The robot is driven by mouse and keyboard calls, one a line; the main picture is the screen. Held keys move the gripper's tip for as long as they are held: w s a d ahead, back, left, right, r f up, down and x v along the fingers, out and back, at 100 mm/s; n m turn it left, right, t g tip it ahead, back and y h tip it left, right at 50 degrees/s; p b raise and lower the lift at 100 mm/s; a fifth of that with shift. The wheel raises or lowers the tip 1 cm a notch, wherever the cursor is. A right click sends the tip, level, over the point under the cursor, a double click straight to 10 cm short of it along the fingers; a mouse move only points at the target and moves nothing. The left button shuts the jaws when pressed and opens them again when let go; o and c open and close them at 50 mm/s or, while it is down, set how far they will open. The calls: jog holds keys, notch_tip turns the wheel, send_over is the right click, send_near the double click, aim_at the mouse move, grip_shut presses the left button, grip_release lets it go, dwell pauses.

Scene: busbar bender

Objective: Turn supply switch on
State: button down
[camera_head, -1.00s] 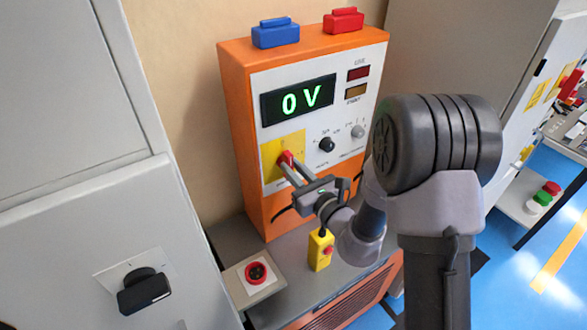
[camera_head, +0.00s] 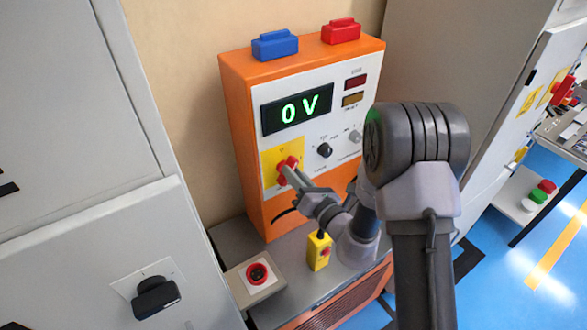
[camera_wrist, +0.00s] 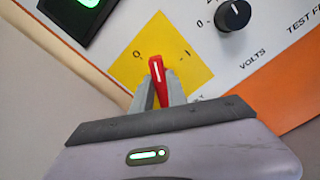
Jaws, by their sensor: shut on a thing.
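The supply switch is a red rotary handle (camera_head: 287,167) on a yellow plate (camera_head: 270,163) at the lower left of an orange and white supply unit (camera_head: 247,215). In the wrist view the red handle (camera_wrist: 157,75) stands nearly upright between the "0" mark at upper left and the "1" mark at right of the yellow plate (camera_wrist: 137,40). My gripper (camera_wrist: 157,95) is shut on the handle, with one finger on each side. In the head view my gripper (camera_head: 290,174) reaches it from the lower right. The green display (camera_head: 297,109) reads 0 V.
A black volts knob (camera_head: 324,150) sits right of the switch. Blue (camera_head: 275,45) and red (camera_head: 341,31) terminals stand on top. A red emergency button (camera_head: 257,273) and a yellow pendant (camera_head: 319,250) are below. A grey cabinet (camera_head: 85,240) stands close at left.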

jog(key=m+p, duration=0.2)
jog(key=m, duration=0.1)
jog(key=m+p, duration=0.3)
jog(key=m, duration=0.1)
jog(key=m+p, duration=0.2)
jog(key=m, duration=0.2)
jog(key=shift+w+d+f, duration=0.1)
jog(key=shift+d+f, duration=0.1)
jog(key=shift+f, duration=0.1)
jog(key=shift+m+p, duration=0.3)
jog(key=shift+m, duration=0.2)
jog(key=c, duration=1.3)
grip_release()
